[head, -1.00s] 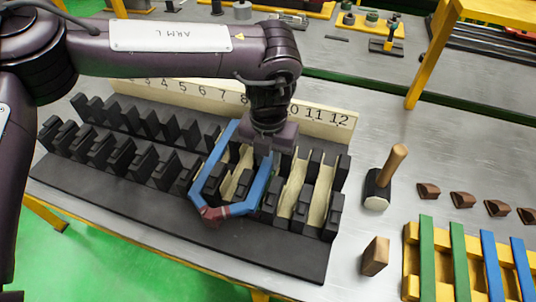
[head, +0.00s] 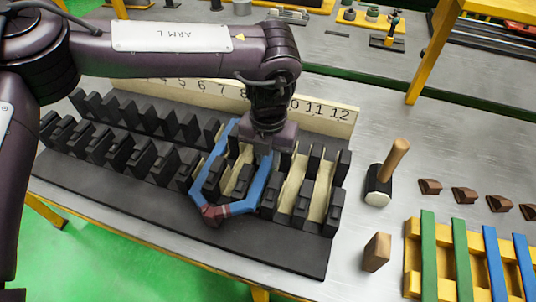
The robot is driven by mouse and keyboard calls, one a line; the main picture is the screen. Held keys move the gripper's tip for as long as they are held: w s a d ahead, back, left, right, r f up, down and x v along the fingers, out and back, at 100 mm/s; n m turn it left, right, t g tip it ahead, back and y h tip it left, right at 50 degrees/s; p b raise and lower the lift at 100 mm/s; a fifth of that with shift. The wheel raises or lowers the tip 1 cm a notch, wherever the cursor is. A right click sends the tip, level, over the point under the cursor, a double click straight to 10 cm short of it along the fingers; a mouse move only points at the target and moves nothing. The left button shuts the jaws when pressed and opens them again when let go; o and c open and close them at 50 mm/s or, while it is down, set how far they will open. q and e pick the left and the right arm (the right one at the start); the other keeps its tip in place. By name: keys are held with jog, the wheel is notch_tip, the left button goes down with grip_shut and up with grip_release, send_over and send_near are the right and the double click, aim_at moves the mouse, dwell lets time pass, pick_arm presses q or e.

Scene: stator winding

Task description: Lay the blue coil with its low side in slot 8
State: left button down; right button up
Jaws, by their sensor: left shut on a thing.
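The blue coil (head: 262,181) is a hexagonal loop with a dark red wrapped end (head: 213,213) toward the front. It lies over the black slotted stator block (head: 150,203), with its two long sides along the teeth near slots 8 and 10; their exact slots and depth I cannot tell. My left gripper (head: 268,148) is over the coil's far part, shut on it, and hides that end. The cream number board (head: 325,118) stands behind the teeth; my arm hides several numbers, including 9. My right gripper is not in view.
A mallet (head: 382,180) and a brown wooden block (head: 376,252) stand right of the stator. A yellow rack (head: 412,268) holds green and blue strips. Several brown wedges (head: 430,186) lie behind it. Cream liners show in the right-hand slots.

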pick_arm(q)
jog(key=shift+f, duration=0.3)
dwell(0.4)
jog(key=c, duration=1.1)
grip_release()
jog(key=shift+c, duration=0.2)
jog(key=shift+r, duration=0.15)
jog(key=shift+r+p, duration=0.45)
jog(key=shift+r, duration=0.1)
jog(key=shift+r, duration=0.2)
notch_tip(320, 180, up, 7)
jog(key=p, duration=0.6)
jog(key=shift+r, duration=0.2)
